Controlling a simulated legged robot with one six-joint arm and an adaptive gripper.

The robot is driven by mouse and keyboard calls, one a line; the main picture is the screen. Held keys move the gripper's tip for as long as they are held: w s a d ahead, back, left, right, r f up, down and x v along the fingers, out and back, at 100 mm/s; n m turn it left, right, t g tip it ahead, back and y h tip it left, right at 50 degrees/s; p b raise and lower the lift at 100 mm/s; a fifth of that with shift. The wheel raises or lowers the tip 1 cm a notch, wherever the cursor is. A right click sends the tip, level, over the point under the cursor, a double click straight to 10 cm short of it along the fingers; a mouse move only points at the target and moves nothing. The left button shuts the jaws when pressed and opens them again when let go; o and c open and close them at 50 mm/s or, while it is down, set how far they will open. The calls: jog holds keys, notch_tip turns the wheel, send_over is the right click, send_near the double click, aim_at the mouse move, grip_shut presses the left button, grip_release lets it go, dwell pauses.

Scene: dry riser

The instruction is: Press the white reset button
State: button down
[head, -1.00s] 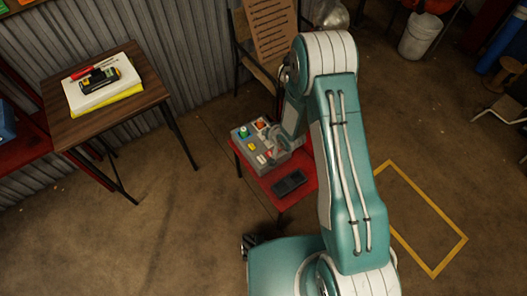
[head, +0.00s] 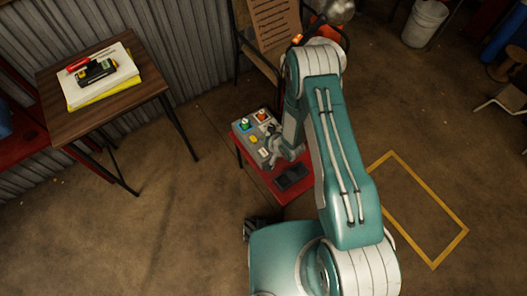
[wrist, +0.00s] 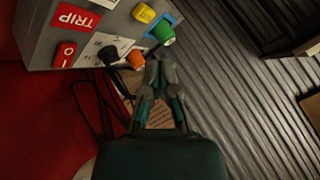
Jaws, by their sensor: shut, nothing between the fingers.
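A grey control box (head: 243,139) sits on a red-topped stand, with green, red, yellow and white buttons on its face. The yellow button (wrist: 143,13) and red TRIP label (wrist: 76,16) also show there.
The red stand (head: 288,196) carries a dark flat object (head: 292,177) near the box. A wooden table (head: 72,128) with papers stands at left. Open floor lies to the left and front.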

aim_at(261, 150)
jog(key=shift+f, duration=3.65)
jog(key=shift+f, duration=0.3)
jog(key=shift+f, duration=0.45)
jog(key=shift+r, duration=0.9)
jog(key=shift+r, duration=2.5)
